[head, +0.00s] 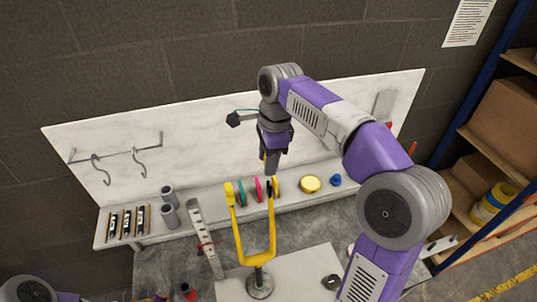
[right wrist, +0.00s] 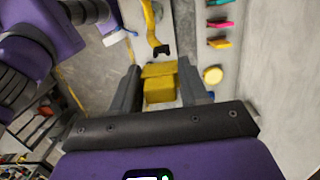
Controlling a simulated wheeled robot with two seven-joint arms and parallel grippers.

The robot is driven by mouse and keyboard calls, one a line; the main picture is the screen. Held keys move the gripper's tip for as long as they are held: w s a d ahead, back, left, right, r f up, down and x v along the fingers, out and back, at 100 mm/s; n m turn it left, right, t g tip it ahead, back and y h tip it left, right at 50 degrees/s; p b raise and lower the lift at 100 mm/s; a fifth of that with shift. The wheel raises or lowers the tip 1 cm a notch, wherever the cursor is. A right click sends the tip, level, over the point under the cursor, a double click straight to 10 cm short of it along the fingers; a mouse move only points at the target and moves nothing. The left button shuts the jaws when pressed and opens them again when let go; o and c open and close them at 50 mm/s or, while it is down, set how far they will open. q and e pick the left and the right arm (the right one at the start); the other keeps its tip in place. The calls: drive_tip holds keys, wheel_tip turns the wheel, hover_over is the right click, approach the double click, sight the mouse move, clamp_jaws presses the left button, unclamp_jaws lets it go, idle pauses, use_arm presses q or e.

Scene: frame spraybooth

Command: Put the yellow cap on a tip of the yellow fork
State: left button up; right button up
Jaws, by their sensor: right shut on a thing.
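The yellow fork (head: 238,240) stands upright on a round grey base, its two prongs pointing up; its left tip (head: 229,188) and right tip (head: 275,186) both show. Part of the fork also shows at the top of the right wrist view (right wrist: 152,28). My right gripper (head: 270,165) points down, above and behind the right tip in the picture. It is shut on the yellow cap (right wrist: 158,88), a blocky yellow piece between the fingers. In the head view only a sliver of yellow shows at the fingers. My left gripper is out of view.
A white shelf holds teal and pink discs (head: 258,189), a yellow disc (head: 310,184), a blue piece (head: 336,180) and grey cylinders (head: 169,214). A perforated upright bar (head: 205,237) stands left of the fork. Hooks (head: 139,163) hang on the back panel.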

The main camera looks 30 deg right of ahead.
drive_tip(key=b, duration=0.4)
hover_over(268, 189)
drive_tip(key=shift+w+f, duration=0.1)
drive_tip(key=shift+f, duration=2.45)
drive_tip(key=shift+p, duration=0.4)
drive_tip(key=shift+f+b, duration=1.3)
drive_tip(key=shift+f, duration=0.7)
drive_tip(key=o, duration=1.3)
drive_tip(key=shift+c, duration=0.2)
drive_tip(key=shift+r, duration=0.1)
drive_tip(key=r, duration=0.5)
drive_tip(key=d+r+p, duration=0.1)
drive_tip(key=r, duration=0.1)
drive_tip(key=shift+r, duration=0.2)
